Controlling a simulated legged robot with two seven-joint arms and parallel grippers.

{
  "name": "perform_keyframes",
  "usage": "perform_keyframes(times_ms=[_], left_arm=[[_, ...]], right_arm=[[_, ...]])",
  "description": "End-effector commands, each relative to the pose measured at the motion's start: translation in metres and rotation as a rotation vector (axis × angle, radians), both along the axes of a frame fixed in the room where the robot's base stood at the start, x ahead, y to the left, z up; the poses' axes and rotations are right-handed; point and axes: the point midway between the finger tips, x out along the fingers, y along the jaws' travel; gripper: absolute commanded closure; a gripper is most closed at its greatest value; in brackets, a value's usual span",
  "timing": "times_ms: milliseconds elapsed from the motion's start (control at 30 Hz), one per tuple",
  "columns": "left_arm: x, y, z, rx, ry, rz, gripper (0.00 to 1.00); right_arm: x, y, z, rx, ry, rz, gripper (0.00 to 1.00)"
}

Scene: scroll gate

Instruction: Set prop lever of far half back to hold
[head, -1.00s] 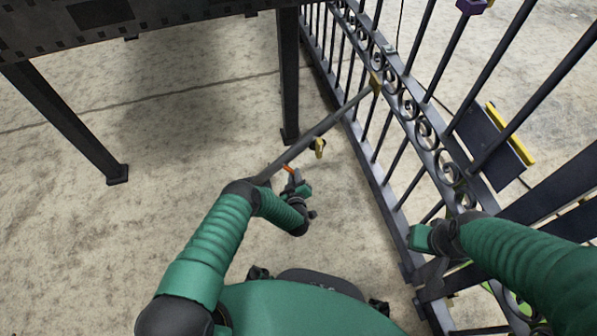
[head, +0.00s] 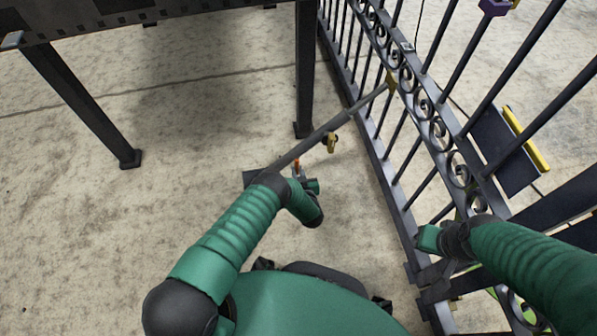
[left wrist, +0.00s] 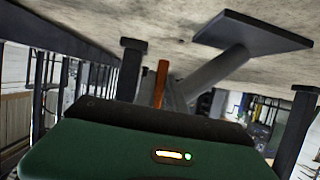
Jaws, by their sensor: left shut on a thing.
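The prop is a long grey bar (head: 330,127) slanting from a yellow bracket (head: 390,80) on the gate (head: 425,105) down to a flat foot plate (head: 252,178) on the ground. Its orange lever (head: 297,164) stands up beside the lower bar. In the left wrist view the lever (left wrist: 160,84) rises in front of the grey bar (left wrist: 216,68), with the foot plate (left wrist: 252,32) behind. My left gripper (head: 299,178) is shut on the lever; its fingertips are largely hidden. My right gripper (head: 428,240) is beside the gate's lower near part; its fingers cannot be made out.
A yellow catch (head: 330,142) hangs at the bar's middle. A dark table-like frame (head: 150,14) on legs stands at the back left. A dark panel with a yellow edge (head: 524,138) is beyond the gate. Concrete at left is open.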

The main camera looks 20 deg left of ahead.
Motion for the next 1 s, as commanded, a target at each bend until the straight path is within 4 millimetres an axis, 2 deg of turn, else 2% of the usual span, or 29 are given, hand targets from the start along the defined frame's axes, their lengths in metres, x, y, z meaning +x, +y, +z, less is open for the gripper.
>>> perform_keyframes(times_ms=[333,367,533,833,1000], left_arm=[[0.0,0.002,-0.001,0.007,0.004,0.001,1.0],[0.0,0.002,-0.001,0.007,0.004,0.001,0.84],[0.0,0.001,0.0,0.006,0.003,0.0,0.64],[-0.001,0.0,0.001,0.005,0.003,-0.001,0.64],[-0.02,-0.012,0.016,0.006,0.006,-0.004,0.64]], right_arm=[[0.0,0.0,0.0,0.0,0.0,0.0,1.0],[0.0,0.0,0.0,0.0,0.0,0.0,1.0],[0.0,0.0,0.0,0.0,0.0,0.0,1.0],[0.0,0.0,0.002,0.0,0.0,0.0,1.0],[0.0,0.0,0.023,0.0,0.0,0.0,1.0]])
